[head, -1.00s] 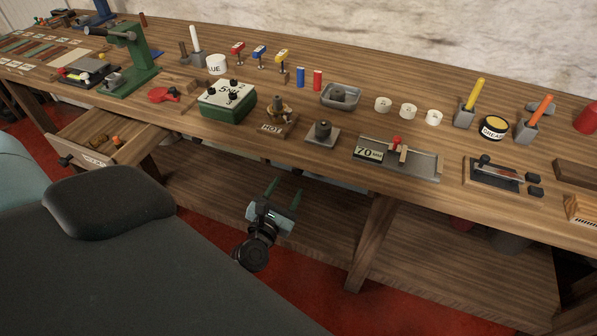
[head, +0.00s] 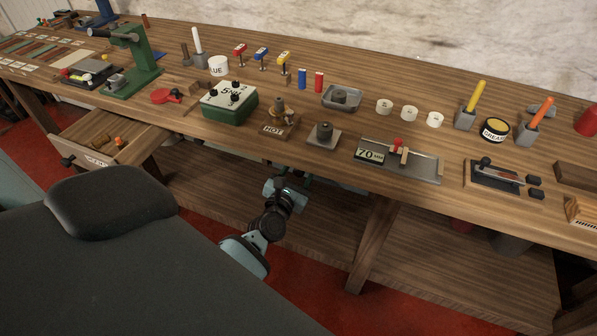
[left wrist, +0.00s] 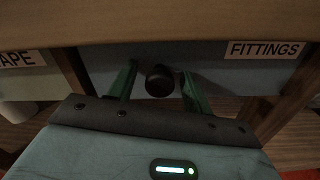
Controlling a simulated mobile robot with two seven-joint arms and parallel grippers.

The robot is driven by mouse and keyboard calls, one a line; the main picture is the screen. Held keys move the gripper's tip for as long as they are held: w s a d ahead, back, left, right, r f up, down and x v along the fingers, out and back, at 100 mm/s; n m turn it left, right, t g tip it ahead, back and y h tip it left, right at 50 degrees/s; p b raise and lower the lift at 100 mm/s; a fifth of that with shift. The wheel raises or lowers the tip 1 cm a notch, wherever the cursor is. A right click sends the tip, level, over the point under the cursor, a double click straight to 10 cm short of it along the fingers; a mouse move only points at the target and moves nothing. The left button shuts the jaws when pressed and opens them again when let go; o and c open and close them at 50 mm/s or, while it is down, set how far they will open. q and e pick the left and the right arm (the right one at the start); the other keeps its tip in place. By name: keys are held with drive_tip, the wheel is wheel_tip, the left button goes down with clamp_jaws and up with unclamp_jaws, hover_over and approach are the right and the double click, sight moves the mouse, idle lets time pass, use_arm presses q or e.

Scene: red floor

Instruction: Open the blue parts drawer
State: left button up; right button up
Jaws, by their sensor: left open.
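The blue-grey drawer front (left wrist: 225,72) with a FITTINGS label (left wrist: 265,49) spans the left wrist view under the bench edge. Its round black knob (left wrist: 159,81) sits between the two green fingers of my left gripper (head: 286,186). The fingers are open, one on each side of the knob, with a visible gap on both sides. The drawer looks closed. In the head view the bench top hides most of the drawer front, the knob and the fingertips. My right gripper is in neither view.
The wooden bench top (head: 240,155) overhangs the drawer. A different drawer (head: 110,150) stands open at the left with small things in it. A TAPE label (left wrist: 17,59) is left of the knob. A lower shelf (head: 230,200) and bench leg (head: 372,245) are below.

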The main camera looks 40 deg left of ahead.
use_arm(q)
clamp_jaws()
drive_tip(key=shift+s, duration=0.1)
